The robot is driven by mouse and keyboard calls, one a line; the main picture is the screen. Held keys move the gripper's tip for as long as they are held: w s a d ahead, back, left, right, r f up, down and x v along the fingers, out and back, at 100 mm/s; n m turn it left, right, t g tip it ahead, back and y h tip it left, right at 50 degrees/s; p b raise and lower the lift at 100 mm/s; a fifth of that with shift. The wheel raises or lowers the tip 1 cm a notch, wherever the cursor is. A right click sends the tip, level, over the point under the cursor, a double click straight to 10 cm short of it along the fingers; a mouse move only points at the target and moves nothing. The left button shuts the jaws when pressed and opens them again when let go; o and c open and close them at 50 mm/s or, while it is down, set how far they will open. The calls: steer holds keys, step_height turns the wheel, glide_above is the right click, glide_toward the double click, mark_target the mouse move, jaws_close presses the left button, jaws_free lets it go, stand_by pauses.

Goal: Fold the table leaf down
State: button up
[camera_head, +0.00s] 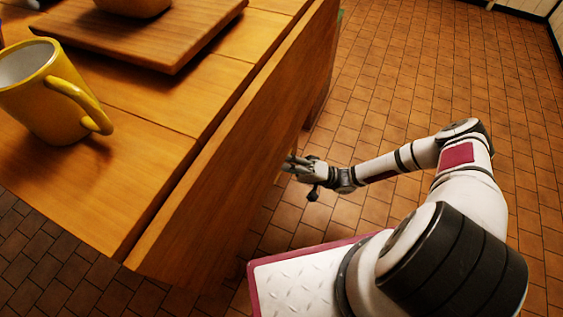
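The wooden table (165,85) fills the left of the head view. Its leaf (235,150) is the long wooden panel along the table's right side. It slopes steeply down from the seam at the tabletop edge; its exact angle is hard to tell. My gripper (292,167) is to the right of the leaf, low, with its fingertips at or very close to the leaf's outer edge. I cannot tell whether they touch. The fingers are small and partly overlap, so their opening is unclear. I see nothing held in them. The underside of the leaf and its support are hidden.
A yellow mug (45,95) stands on the tabletop near the left edge. A wooden board (150,35) with a bowl (135,5) on it lies at the back. The tiled floor (400,90) right of the table is clear apart from my arm and base.

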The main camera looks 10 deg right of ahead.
steer(key=shift+s+d, duration=0.1)
steer(key=shift+d, duration=0.05)
steer(key=v, duration=1.2)
stand_by(0.5)
